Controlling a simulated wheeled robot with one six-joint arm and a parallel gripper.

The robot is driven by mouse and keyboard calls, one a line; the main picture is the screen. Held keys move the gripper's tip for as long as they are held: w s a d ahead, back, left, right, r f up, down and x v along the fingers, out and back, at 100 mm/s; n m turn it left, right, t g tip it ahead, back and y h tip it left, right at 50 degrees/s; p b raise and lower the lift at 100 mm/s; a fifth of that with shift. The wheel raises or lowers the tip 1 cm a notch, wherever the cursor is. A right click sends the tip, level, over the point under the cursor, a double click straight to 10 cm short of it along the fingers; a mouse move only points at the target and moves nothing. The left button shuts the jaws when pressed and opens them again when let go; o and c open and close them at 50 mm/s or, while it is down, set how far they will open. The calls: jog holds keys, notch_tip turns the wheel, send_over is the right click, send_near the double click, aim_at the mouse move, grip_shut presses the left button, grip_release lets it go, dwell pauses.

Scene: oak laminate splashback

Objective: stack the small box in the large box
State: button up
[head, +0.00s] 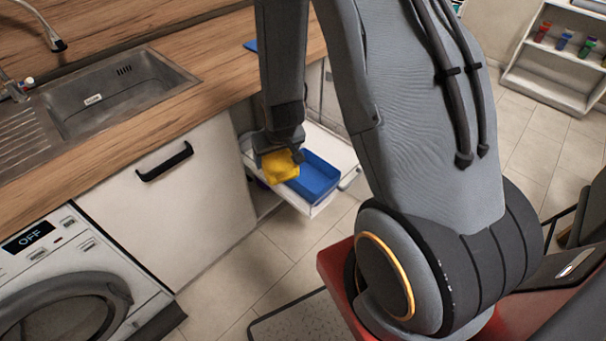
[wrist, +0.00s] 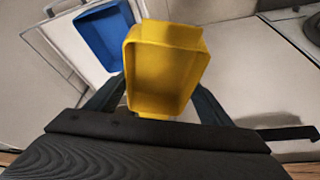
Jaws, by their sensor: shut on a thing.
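The small box is yellow and open-topped; in the head view the yellow box (head: 281,166) hangs below my gripper (head: 279,152). In the wrist view the yellow box (wrist: 165,75) sits between the dark fingers of my gripper (wrist: 158,98), which is shut on it, and its inside looks empty. The blue box (wrist: 103,40) shows at the upper left of the wrist view, apart from the yellow box.
A sink (head: 115,90) is set in the counter. Tiled floor (head: 262,272) lies in front.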

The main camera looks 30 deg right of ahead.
jog(key=w+d+f+m+h+b, duration=0.1)
jog(key=w+d+f+m+b, duration=0.2)
jog(key=d, duration=0.4)
jog(key=w+d+f+m+b, duration=0.1)
jog(key=w+d+f+b, duration=0.3)
jog(key=d, duration=0.4)
notch_tip(320, 180, down, 9)
jog(key=b, duration=0.1)
jog(key=shift+w+d+m+h+b, duration=0.2)
jog(key=shift+w+m+h+b, duration=0.1)
jog(key=shift+w, duration=0.15)
jog(key=shift+f, duration=0.15)
jog(key=shift+f+b, duration=0.3)
jog(key=shift+f, duration=0.1)
jog(key=shift+f, duration=0.1)
jog(key=o, duration=1.1)
